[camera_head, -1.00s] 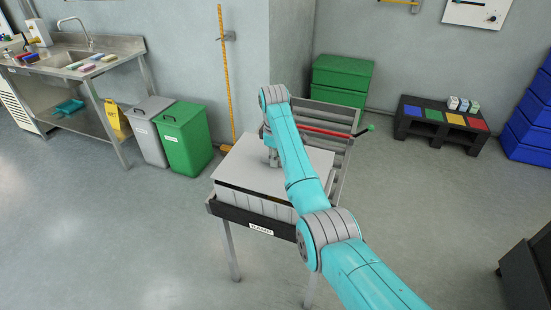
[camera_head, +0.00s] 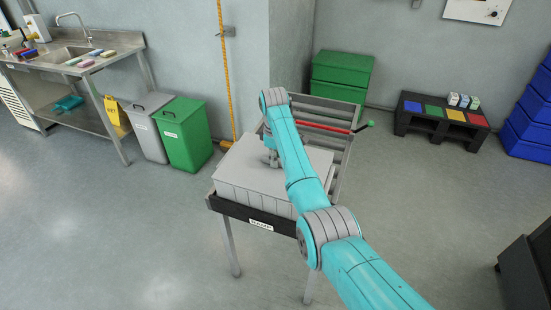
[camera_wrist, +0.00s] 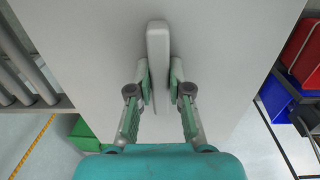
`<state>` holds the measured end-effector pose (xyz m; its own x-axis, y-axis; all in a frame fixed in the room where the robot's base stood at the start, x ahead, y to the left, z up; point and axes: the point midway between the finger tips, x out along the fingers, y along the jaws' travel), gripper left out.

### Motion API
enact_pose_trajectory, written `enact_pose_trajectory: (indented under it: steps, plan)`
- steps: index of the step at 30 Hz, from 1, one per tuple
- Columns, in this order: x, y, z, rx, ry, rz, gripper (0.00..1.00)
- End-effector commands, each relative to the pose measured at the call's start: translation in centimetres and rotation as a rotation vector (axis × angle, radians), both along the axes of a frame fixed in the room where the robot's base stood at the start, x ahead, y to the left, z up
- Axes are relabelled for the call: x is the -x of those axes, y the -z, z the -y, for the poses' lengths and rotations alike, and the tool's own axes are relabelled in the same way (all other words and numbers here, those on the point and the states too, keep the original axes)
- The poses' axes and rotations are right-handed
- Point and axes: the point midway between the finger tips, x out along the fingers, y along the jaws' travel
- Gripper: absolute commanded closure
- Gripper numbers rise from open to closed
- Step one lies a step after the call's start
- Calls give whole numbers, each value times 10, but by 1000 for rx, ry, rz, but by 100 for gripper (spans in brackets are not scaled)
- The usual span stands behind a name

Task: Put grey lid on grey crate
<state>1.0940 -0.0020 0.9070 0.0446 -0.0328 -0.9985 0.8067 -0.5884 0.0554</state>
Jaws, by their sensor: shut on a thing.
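The grey lid (camera_head: 245,165) lies over the grey crate (camera_head: 250,198) on the ramp stand, and its flat top faces up. In the head view the lid appears level and close against the crate's upper edge; the far edges are hidden by my arm. My gripper (camera_head: 271,160) is above the lid's middle. In the wrist view my gripper (camera_wrist: 159,75) is shut on the lid's raised bar handle (camera_wrist: 158,45), with a finger on each side. The lid's plate (camera_wrist: 90,40) fills most of that view.
The stand's black front edge (camera_head: 255,219) carries a label. A green bin (camera_head: 184,135) and grey bin (camera_head: 150,125) stand left. The floor in front is clear.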

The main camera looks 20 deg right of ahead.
Motion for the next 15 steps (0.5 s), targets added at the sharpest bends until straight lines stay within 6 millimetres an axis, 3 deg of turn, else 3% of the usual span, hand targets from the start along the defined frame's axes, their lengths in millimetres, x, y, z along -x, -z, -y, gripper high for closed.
enact_pose_trajectory:
  steps: [3, 4, 7, 15]
  plan:
    - [0, -1, 0, 0, 0, 1, 100]
    - [0, -1, 0, 0, 0, 1, 77]
    - [0, -1, 0, 0, 0, 1, 52]
    - [0, 0, 0, 0, 0, 0, 52]
